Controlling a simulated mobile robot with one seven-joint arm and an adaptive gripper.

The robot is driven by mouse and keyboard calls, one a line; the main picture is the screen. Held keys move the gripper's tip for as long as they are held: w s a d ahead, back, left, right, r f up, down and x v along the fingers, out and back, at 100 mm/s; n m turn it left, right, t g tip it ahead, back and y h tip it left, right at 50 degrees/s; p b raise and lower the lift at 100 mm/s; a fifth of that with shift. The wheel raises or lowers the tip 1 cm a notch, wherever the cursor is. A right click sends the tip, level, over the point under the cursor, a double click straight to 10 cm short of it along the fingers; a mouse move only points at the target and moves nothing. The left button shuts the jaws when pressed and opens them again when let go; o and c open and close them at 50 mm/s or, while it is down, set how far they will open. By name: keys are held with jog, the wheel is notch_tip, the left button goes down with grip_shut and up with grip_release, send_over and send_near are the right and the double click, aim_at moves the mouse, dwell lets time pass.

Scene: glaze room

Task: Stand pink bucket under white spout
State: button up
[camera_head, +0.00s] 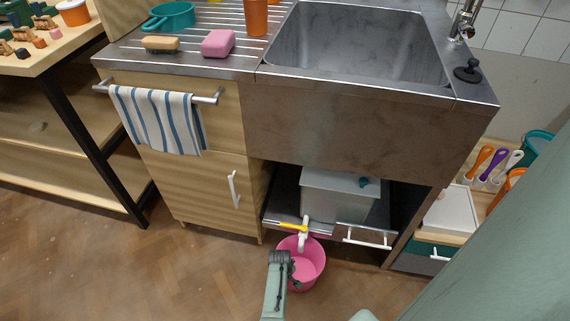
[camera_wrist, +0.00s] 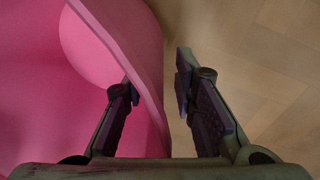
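The pink bucket (camera_head: 309,267) stands upright on the floor in front of the sink cabinet. The white spout (camera_head: 304,240), with a yellow handle (camera_head: 291,226) beside it, sticks out at the cabinet's front and appears over the bucket's far part. My gripper (camera_head: 284,257) is at the bucket's left side. In the wrist view my gripper (camera_wrist: 154,76) is open, with the wall of the bucket (camera_wrist: 90,100) between its fingers: the left finger on the inner side, the right finger outside over the floor. A gap shows between the right finger and the wall.
A grey tank (camera_head: 335,195) sits on the shelf under the sink (camera_head: 358,45). A pull-out front with a white handle (camera_head: 366,238) is right of the spout. A wooden cabinet door (camera_head: 195,190) is to the left. The floor (camera_head: 150,270) left of the bucket is clear.

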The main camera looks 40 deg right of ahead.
notch_tip(320, 180, up, 12)
jog(key=a+p, duration=0.1)
jog(key=p, duration=0.2)
jog(key=shift+s+a, duration=0.15)
jog(key=shift+r, duration=0.1)
dwell(0.3)
